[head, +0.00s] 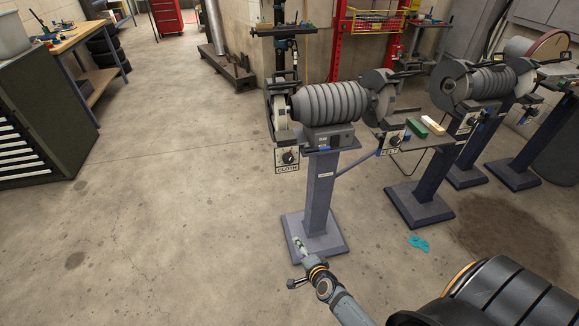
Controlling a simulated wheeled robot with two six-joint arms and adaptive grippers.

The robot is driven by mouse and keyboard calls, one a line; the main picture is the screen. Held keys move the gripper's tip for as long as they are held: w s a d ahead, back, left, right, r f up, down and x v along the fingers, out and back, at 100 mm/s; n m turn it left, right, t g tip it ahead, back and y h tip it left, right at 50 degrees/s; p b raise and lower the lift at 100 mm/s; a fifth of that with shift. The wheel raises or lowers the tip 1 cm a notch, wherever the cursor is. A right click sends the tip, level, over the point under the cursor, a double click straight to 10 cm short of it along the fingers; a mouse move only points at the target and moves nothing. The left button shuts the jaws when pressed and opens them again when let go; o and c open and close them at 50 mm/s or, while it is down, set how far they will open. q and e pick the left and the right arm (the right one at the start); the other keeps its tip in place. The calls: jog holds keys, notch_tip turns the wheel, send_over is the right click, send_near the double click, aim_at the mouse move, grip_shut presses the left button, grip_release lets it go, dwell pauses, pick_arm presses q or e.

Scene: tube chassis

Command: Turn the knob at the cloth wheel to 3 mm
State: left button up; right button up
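The cloth wheel knob (288,157) is a dark round dial on a white plate marked CLOTH. It hangs below the pale wheel (284,127) at the left end of the grey ribbed motor (333,103). The pointer and scale are too small to read. An arm of mine, which I take to be the right, comes in from the lower right. Its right gripper (299,245) appears in front of the pedestal base, well below the knob and apart from it. Its fingers are too small to tell open from shut. My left gripper is not in view.
A second dial (394,140) sits under the right wheel. A shelf (420,147) beside it holds a green and a pale bar. More grinders on pedestals stand at the right. A teal cloth (419,243) lies on the floor. The floor at left is clear up to the drawer cabinet (50,135).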

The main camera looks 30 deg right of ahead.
jog(key=w+r+m+t+h, duration=0.1)
jog(key=w+r+m+t, duration=0.35)
jog(key=r, duration=0.65)
jog(key=m+h, duration=0.2)
jog(key=m, duration=0.9)
send_near(289, 161)
jog(key=shift+t, duration=0.35)
jog(key=x, duration=0.8)
jog(key=shift+w+f+b, duration=0.25)
jog(key=shift+w+b, duration=0.05)
jog(key=shift+b, duration=0.1)
jog(key=c, duration=1.1)
jog(key=shift+c, duration=0.2)
jog(key=shift+n, duration=0.25)
